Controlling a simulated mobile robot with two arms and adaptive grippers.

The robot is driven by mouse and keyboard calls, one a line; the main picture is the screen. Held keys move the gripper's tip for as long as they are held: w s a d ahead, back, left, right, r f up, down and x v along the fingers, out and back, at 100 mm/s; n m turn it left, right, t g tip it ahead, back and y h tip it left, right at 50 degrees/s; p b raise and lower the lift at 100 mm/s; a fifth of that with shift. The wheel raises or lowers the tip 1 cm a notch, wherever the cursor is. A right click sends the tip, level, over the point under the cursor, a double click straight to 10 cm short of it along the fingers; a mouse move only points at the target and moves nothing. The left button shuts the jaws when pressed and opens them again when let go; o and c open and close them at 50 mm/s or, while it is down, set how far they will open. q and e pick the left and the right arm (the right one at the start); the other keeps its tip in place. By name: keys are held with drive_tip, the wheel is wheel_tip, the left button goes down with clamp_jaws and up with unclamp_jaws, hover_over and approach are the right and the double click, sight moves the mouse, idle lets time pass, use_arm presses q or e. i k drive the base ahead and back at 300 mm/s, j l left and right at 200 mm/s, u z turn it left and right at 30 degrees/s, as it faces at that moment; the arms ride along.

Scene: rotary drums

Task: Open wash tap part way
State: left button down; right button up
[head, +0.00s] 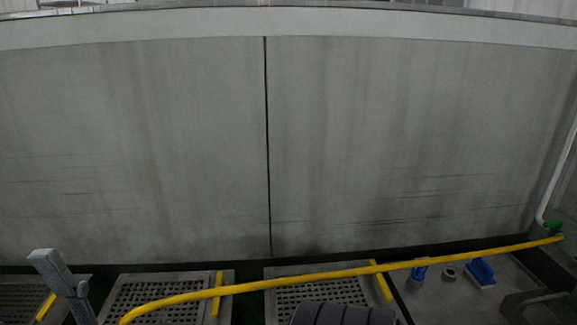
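The wash tap seems to be the small green handle (553,227) at the far right, at the lower end of a white pipe (556,175) on the wall. A yellow hose (330,275) runs from just below it leftwards across the front of the view. The green handle is too small to tell how far it is turned. No water is visible. Neither of my grippers shows in the head view.
A grey wall (150,140) fills the back. Grated panels (160,296) with yellow bars lie along its foot. A blue brush-like object (481,272), another blue object (418,273) and a small ring (449,274) lie at right. A grey post (52,268) stands at lower left.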

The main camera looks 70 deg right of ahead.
sight(558, 225)
drive_tip(key=z, duration=4.05)
drive_tip(key=i+l, duration=0.25)
drive_tip(key=i, duration=0.25)
drive_tip(key=i+l, duration=0.2)
drive_tip(key=i, duration=0.25)
drive_tip(key=i+l+z, duration=0.1)
drive_tip(key=i+l, duration=0.15)
drive_tip(key=i, duration=0.25)
drive_tip(key=i+l, duration=0.2)
drive_tip(key=i, duration=0.3)
drive_tip(key=i+l+z, duration=0.1)
drive_tip(key=i, duration=0.35)
drive_tip(key=l, duration=0.1)
